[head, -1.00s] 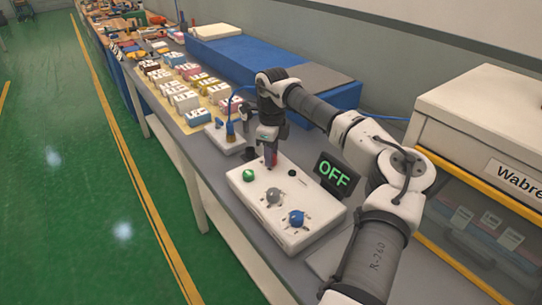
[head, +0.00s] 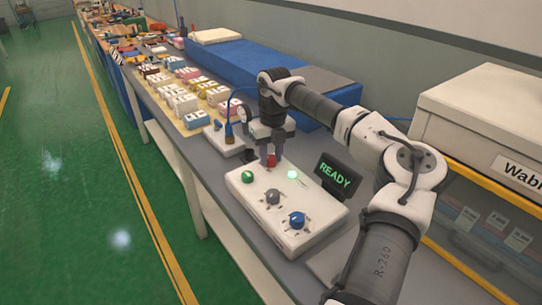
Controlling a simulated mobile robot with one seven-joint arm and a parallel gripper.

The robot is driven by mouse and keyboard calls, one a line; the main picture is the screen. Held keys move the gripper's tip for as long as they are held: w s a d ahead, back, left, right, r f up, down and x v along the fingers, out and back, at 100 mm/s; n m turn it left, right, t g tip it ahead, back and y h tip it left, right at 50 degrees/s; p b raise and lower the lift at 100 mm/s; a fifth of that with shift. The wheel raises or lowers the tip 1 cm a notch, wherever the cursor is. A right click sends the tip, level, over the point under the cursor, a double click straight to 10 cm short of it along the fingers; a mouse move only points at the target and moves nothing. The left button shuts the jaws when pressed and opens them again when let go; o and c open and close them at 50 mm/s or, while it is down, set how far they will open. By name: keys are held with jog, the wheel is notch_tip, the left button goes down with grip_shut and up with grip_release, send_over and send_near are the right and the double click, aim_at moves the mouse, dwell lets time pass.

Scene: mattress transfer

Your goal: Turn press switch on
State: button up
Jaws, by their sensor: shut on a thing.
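The white control box (head: 300,240) sits on the grey workbench with a green button (head: 247,177), a grey knob (head: 273,197) and a blue knob (head: 297,220) on top. A red switch (head: 271,161) stands at its far edge. My gripper (head: 270,158) points down there, its fingers on either side of the red switch and shut on it. A small lamp (head: 292,174) on the box glows pale green. The black display (head: 338,178) beside the box reads READY in green.
A smaller white unit (head: 226,138) with a blue cable stands behind the box. Lettered blocks (head: 184,103) lie farther along the bench. A blue padded slab (head: 240,70) lies behind my arm. A white-topped cabinet (head: 480,110) is at right.

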aim_at(273, 157)
jog(key=shift+m, duration=0.3)
jog(key=o, duration=1)
jog(key=r, duration=0.4)
jog(key=r+b, duration=0.1)
jog(key=r, duration=0.9)
jog(key=shift+w+d+b, duration=0.1)
jog(key=shift+d+b, duration=0.2)
jog(key=shift+b, duration=0.1)
jog(key=shift+f, duration=0.15)
